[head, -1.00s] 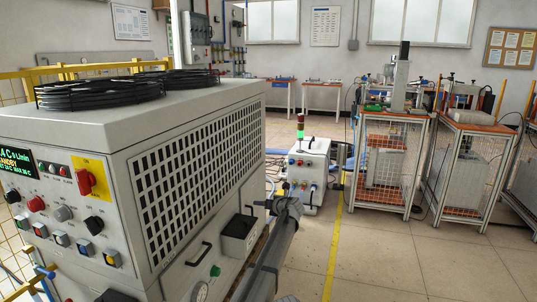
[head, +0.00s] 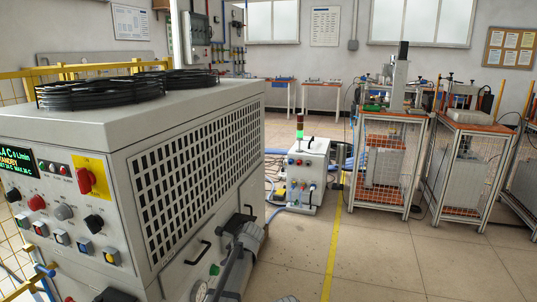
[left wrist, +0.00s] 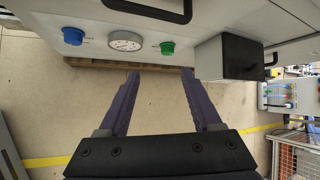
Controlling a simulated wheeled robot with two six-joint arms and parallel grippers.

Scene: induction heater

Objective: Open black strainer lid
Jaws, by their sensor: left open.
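The black strainer lid (left wrist: 222,58) is a dark box-shaped cover on the side of the grey chiller, with a small handle at its right end in the left wrist view. My left gripper (head: 232,230) is in front of the chiller's lower side. In the left wrist view its two purple fingers (left wrist: 160,76) are spread apart and empty. They point at the panel, with the lid just beyond and to the right of the right fingertip. I cannot tell whether they touch anything. My right gripper is not in view.
The chiller (head: 110,130) fills the left side. A round gauge (left wrist: 125,41), a blue knob (left wrist: 73,36), a green knob (left wrist: 167,48) and a black bar handle (left wrist: 150,10) are near the fingers.

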